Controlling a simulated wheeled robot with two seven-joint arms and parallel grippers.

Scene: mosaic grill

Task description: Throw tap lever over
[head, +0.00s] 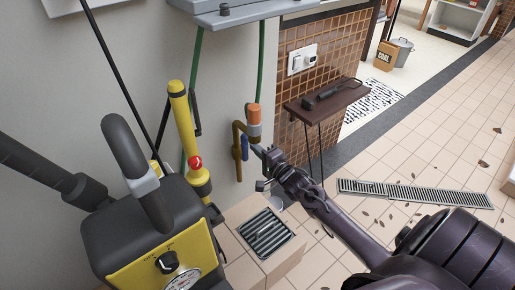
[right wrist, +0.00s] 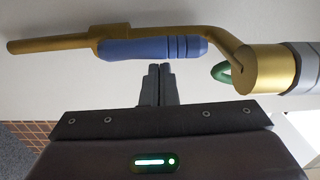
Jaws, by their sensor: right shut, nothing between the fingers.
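The brass tap (head: 237,140) is on the wall, below an orange collar (head: 254,114). Its blue lever (head: 245,147) hangs down beside the brass pipe. In the right wrist view the blue lever (right wrist: 152,48) lies alongside the tap's brass spout (right wrist: 50,43), with the thick brass body (right wrist: 257,72) to the right. My right gripper (head: 258,150) is just right of the lever; its fingertips (right wrist: 160,70) are together and empty, close to the lever's side. Whether they touch it I cannot tell. My left gripper is not in view.
A yellow and black machine (head: 165,255) with a dial fills the lower left. A yellow post (head: 182,130) stands left of the tap. A floor drain grate (head: 265,233) is below. A brown wall shelf (head: 325,97) is to the right. Tiled floor (head: 440,130) is open at right.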

